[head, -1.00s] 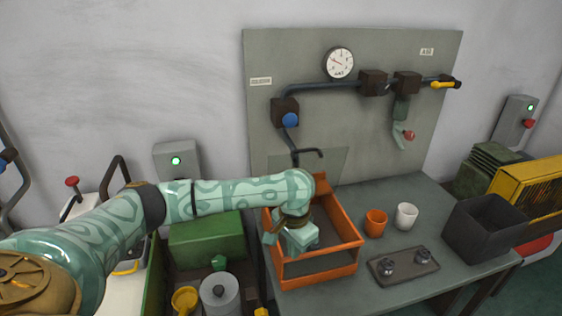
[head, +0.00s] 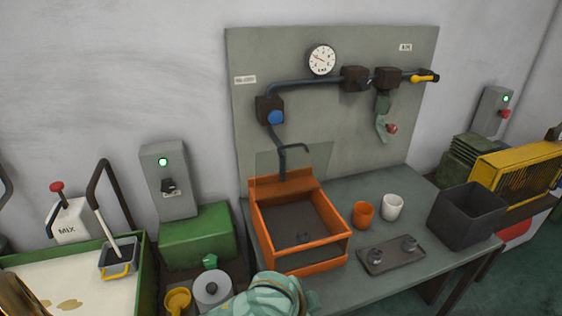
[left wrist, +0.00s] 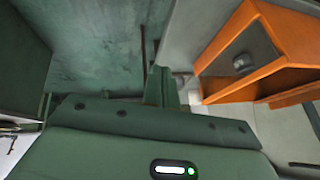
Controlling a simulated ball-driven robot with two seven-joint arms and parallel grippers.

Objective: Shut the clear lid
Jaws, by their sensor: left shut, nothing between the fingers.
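An orange open-topped box (head: 337,253) stands on the grey bench under a dark tap. A faint clear panel (head: 263,164), which looks like the lid, stands raised behind the box's back edge, partly hidden by the tap and the orange back wall. My left arm shows at the bottom edge of the head view, below the box, with its gripper out of that picture. In the left wrist view my left gripper (left wrist: 160,82) is shut and empty, apart from the orange box (left wrist: 258,84) at the upper right. My right gripper is in neither view.
An orange cup (head: 362,215), a white cup (head: 392,207), a tray with metal parts (head: 391,263) and a dark bin (head: 466,222) stand right of the box. A green case (head: 197,240) and a grey pot (head: 211,287) are left. Pipework (head: 315,84) hangs above.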

